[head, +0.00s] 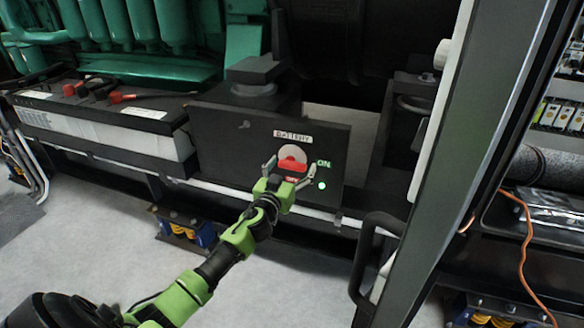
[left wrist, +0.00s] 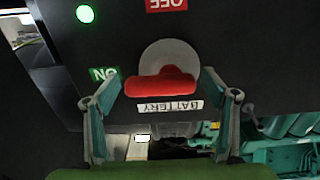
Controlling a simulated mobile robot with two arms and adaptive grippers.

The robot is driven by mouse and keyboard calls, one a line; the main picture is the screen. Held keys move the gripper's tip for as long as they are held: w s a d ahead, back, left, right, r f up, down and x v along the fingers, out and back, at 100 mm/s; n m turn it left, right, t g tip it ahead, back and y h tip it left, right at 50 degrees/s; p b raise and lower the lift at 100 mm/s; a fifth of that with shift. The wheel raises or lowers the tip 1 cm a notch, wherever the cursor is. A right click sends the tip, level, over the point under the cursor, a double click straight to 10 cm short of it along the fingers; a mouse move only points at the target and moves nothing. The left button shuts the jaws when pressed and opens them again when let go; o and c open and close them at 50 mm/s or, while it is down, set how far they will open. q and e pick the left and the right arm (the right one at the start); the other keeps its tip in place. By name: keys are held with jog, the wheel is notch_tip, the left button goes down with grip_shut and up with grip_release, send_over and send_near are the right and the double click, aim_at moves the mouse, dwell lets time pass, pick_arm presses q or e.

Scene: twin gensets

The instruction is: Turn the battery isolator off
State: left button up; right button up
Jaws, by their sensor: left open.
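The battery isolator is a red knob (head: 291,165) on a pale round disc, set in a black panel (head: 225,140) under a BATTERY label. An ON label (head: 323,163) is to its right, with a lit green lamp (head: 321,185) below. In the left wrist view the picture is turned over: the red knob (left wrist: 160,86) lies roughly level, with ON to its left and a red OFF label (left wrist: 167,4) above. My left gripper (head: 289,168) is open in front of the panel, its fingers on either side of the knob with gaps showing. My right gripper is not in view.
A battery (head: 105,120) with red-capped terminals stands left of the panel. Green engine parts (head: 130,25) are behind. A dark upright post with a handle (head: 366,250) and an orange cable (head: 524,250) are on the right.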

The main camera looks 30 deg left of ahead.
pick_arm(q)
jog(key=c, duration=1.1)
jog(key=shift+f+m, duration=0.1)
jog(key=shift+m, duration=0.2)
jog(key=m, duration=0.4)
jog(key=shift+f, duration=0.25)
jog(key=m, duration=0.4)
jog(key=shift+a+f+m, duration=0.2)
jog(key=shift+m, duration=0.2)
jog(key=m, duration=0.4)
jog(key=shift+s+a+f+m, duration=0.1)
jog(key=shift+a+f+m, duration=0.1)
jog(key=shift+m, duration=0.1)
jog(key=shift+s+a+m, duration=0.1)
jog(key=shift+a+m, duration=0.05)
jog(key=shift+m, duration=0.8)
jog(key=shift+a+m, duration=0.1)
jog(key=shift+m, duration=1.15)
jog(key=o, duration=1.1)
